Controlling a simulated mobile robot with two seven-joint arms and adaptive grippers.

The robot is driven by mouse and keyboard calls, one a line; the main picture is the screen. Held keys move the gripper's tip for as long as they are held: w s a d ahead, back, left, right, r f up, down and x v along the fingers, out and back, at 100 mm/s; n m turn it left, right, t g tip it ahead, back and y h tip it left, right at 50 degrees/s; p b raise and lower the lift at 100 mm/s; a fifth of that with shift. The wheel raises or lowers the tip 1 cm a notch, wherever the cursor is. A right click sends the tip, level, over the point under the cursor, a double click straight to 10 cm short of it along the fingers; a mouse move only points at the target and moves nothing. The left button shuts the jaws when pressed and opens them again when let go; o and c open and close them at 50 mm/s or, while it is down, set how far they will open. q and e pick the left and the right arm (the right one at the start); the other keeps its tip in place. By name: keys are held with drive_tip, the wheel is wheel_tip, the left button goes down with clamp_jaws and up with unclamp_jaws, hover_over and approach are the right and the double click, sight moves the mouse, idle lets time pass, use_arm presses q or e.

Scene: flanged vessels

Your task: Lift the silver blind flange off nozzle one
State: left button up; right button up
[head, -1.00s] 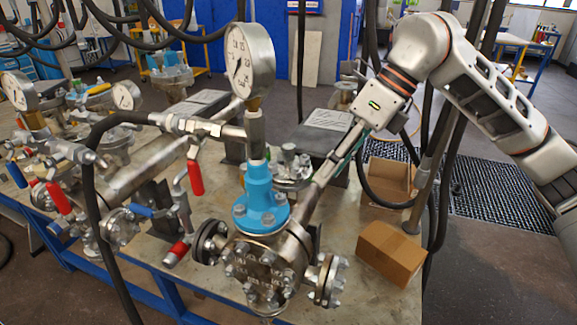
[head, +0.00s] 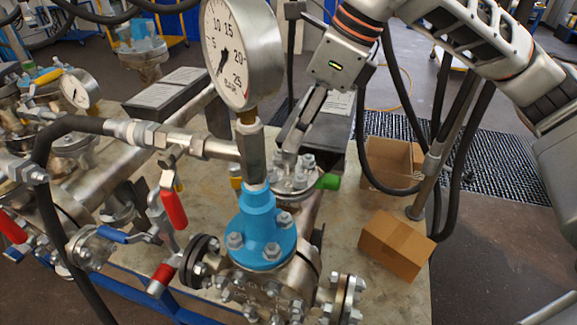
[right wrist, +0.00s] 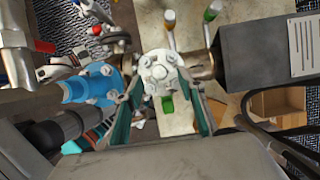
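A round silver blind flange (head: 292,181) with bolts around its rim stands behind the blue bolted fitting (head: 262,228) in the head view. In the right wrist view the flange (right wrist: 160,72) is face-on near the middle. My right gripper (head: 290,142) is above the flange, partly merged with the dark background. In the right wrist view its green-edged fingers (right wrist: 163,92) are spread, one on each side of the flange's near half. I cannot tell whether they touch it. The nozzle under the flange is mostly hidden. My left gripper is not in view.
A large pressure gauge (head: 242,52) rises close in front of my right gripper, joined to a black hose (head: 75,125). A green-tipped handle (head: 328,181) sits beside the flange. A dark box (head: 325,115) is behind it. Cardboard boxes (head: 397,245) stand at the right.

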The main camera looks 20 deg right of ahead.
sight(290, 162)
drive_tip(key=shift+a+f, duration=0.15)
drive_tip(key=shift+f, duration=0.25)
drive_tip(key=x, duration=0.3)
drive_tip(key=shift+f+p, duration=0.15)
drive_tip(key=shift+p, duration=0.25)
drive_tip(key=shift+w+a+f, duration=0.15)
drive_tip(key=shift+a+f, duration=0.05)
drive_tip(key=shift+f, duration=0.4)
clamp_jaws()
drive_tip(key=shift+r, duration=0.1)
